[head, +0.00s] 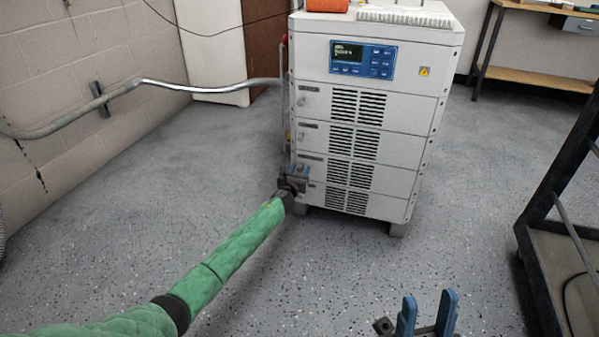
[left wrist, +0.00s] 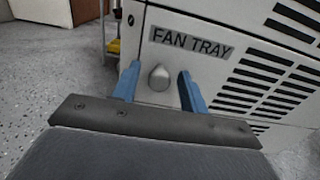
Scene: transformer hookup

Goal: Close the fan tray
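The fan tray front (left wrist: 215,75) is a pale panel with dark vent slots, low on the white cabinet (head: 425,130). Its "FAN TRAY" label (left wrist: 190,40) and a small grey knob (left wrist: 158,77) show in the left wrist view. My left gripper (head: 298,172) is at the cabinet's lower left front and hides part of the panel in the head view. Its blue fingers (left wrist: 158,85) are open, one on each side of the knob, with gaps visible. I cannot tell how far the tray stands out. My right gripper (head: 430,312) is open and empty, low in the head view.
A blue display panel (head: 362,60) is at the cabinet's top front. An orange item (head: 327,5) lies on the cabinet. A dark-framed cart (head: 545,215) stands at the right, and a workbench (head: 530,50) at the back right. The floor (head: 150,190) at the left is clear.

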